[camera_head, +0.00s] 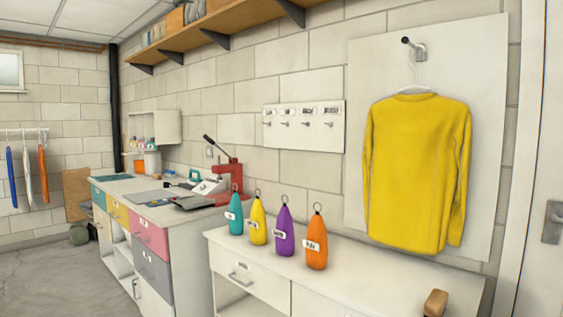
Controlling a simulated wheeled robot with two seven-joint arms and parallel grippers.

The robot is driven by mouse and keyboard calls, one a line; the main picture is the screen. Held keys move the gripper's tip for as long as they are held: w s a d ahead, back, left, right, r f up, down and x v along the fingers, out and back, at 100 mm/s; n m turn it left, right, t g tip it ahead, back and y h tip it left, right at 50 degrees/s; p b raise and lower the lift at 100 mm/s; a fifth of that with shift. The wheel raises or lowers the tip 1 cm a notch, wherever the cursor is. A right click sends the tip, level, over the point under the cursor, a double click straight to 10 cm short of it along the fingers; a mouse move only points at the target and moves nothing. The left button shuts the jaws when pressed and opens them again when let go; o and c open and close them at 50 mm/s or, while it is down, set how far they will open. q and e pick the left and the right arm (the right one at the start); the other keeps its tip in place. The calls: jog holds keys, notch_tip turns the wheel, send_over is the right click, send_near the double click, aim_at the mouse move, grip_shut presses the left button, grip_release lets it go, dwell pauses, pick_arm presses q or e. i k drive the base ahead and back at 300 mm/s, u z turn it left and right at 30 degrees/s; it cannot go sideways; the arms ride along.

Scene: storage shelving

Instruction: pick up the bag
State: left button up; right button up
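Several small bag-shaped items with a ring on top and a white label stand in a row on the white cabinet top. They are a teal one (236,213), a yellow one (258,221), a purple one (284,230) and an orange one (317,243). They are upright and a little apart. I cannot tell which of them, if any, is the bag. Neither of my grippers is in view.
The white cabinet (236,275) has a brown wooden object (435,303) at its right. A yellow sweater (416,175) hangs on the wall behind. A label board with hooks (303,125) is above. A red press (226,180) stands on the farther counter. Grey floor (40,250) lies at left.

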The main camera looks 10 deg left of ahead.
aim_at(237, 222)
jog(key=u, duration=1.25)
jog(key=i, duration=3.2)
jog(key=z, duration=2.85)
